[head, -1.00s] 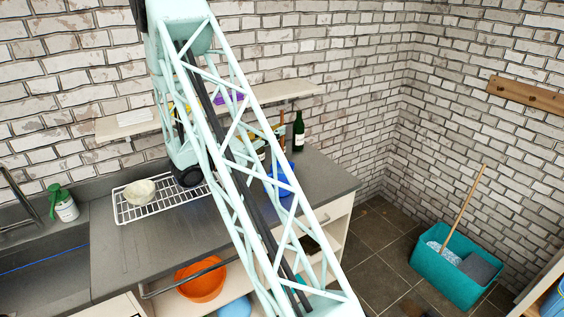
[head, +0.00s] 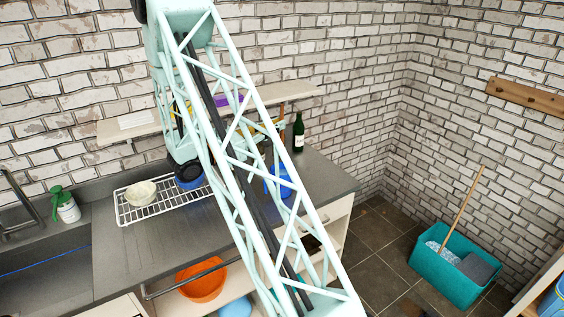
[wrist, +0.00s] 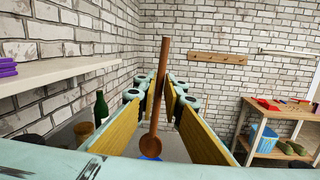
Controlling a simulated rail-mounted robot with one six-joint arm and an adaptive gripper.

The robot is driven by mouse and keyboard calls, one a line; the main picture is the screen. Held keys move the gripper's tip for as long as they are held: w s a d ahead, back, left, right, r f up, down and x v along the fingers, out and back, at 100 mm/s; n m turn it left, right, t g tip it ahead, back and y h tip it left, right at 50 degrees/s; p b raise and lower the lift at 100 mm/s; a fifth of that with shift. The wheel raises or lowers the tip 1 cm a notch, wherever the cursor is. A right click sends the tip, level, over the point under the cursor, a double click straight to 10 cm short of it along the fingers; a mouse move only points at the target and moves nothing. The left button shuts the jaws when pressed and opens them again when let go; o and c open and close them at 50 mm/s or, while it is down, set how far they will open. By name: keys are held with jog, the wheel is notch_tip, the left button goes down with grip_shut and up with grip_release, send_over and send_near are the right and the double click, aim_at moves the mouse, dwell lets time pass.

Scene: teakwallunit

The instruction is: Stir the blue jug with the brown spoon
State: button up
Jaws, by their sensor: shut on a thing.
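The brown spoon (wrist: 161,70) is upright between the fingertips of my gripper (wrist: 160,90) in the wrist view. My gripper is shut on its handle, and the spoon's bowl (wrist: 152,145) hangs down below the fingers. A small blue patch (wrist: 150,158), apparently part of the blue jug, shows just under the bowl; I cannot tell whether the spoon is inside the jug. In the head view, the blue jug (head: 284,182) stands on the counter near its right end, partly hidden behind my arm's lattice. My gripper is hard to make out there.
A green bottle (head: 298,132) stands behind the jug, near the wall. A white dish rack (head: 130,216) with a pale bowl (head: 141,192) is to the left on the counter (head: 135,250). A wall shelf (head: 118,130) runs above. An orange bowl (head: 202,284) sits below.

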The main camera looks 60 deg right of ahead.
jog(key=shift+r+p, duration=0.4)
jog(key=shift+r, duration=0.55)
jog(key=shift+w+f, duration=0.1)
jog(key=shift+w, duration=0.05)
